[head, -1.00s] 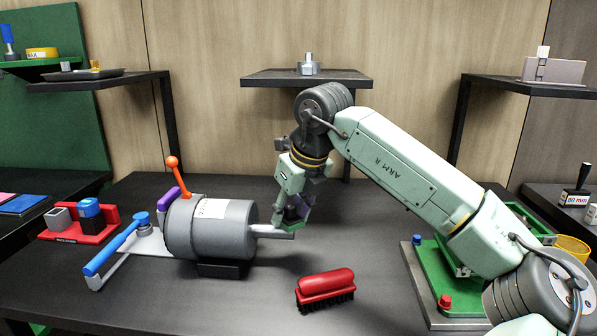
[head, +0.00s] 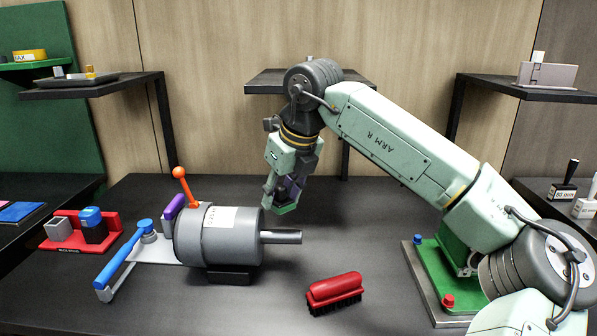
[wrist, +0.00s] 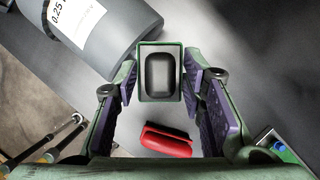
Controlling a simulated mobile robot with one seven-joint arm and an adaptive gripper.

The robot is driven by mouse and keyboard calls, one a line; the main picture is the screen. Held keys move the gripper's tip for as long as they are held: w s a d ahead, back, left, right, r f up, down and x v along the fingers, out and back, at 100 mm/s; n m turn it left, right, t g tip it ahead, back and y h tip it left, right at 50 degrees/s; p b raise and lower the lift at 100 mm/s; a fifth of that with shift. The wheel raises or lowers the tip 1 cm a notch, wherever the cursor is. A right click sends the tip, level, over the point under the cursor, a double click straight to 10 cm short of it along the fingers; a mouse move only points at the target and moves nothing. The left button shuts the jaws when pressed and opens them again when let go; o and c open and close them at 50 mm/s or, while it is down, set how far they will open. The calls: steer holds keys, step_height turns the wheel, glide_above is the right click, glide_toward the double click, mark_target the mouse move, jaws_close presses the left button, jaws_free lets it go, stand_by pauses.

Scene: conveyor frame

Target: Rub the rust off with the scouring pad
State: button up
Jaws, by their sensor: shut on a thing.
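My gripper (head: 283,188) points down above and behind the shaft, beside the right end of the motor. It is shut on the scouring pad, a small block with a green edge (head: 286,209) and a dark grey top (wrist: 159,74), seen between the purple finger pads in the wrist view. The grey motor (head: 218,245) lies on its side on the bench, with a white label on top. Its bare metal shaft (head: 282,237) sticks out to the right. I see no clear rust on its visible side; the far side is hidden. The pad looks apart from the shaft.
A red brush (head: 335,288) lies right of the motor, in front of the shaft. A blue-handled clamp (head: 122,255) and an orange-knobbed lever (head: 181,183) stand at the motor's left. A green fixture (head: 431,270) is at right.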

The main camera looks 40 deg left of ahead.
steer(key=shift+r+p, duration=0.75)
steer(key=shift+r, duration=0.6)
